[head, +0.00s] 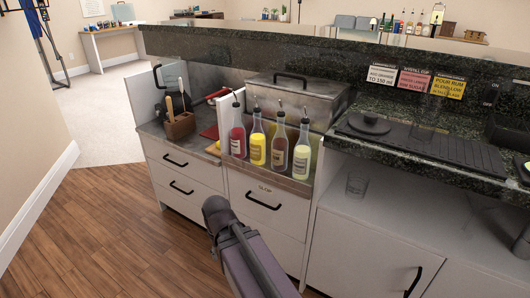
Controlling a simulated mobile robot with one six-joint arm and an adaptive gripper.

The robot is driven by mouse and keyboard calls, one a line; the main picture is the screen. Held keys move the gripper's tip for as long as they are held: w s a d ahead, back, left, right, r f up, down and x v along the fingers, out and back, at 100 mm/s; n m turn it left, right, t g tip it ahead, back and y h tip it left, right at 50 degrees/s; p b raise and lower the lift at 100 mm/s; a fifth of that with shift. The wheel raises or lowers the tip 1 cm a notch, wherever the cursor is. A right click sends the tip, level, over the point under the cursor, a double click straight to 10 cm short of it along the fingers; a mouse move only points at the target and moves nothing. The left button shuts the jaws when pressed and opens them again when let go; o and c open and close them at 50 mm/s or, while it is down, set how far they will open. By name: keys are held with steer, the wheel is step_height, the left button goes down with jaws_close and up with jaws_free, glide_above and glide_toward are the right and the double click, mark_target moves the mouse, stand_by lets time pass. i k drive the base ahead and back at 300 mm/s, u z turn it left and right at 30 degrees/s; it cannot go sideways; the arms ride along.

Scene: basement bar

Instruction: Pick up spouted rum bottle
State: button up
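Several spouted bottles stand upright in a row on the front of the steel counter. From left to right they hold red (237,135), yellow (257,142), amber-brown (279,146) and pale yellow-green (302,152) liquid. Each has a thin metal pourer on top. Their labels are too small to read; the amber-brown one looks most like rum. Part of my arm rises from the bottom centre, in front of the drawers and below the bottles. My gripper cannot be made out in this view.
A metal bin (295,92) with a black handle stands behind the bottles. A wooden utensil holder (179,126) and a red board (211,132) are to their left. A dark granite bar (408,155) with a black mat lies to the right. A clear glass (357,185) stands on the lower shelf.

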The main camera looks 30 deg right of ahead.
mark_target(280, 144)
steer(key=u, duration=0.9)
steer(key=k, duration=0.9)
steer(key=z, duration=2.2)
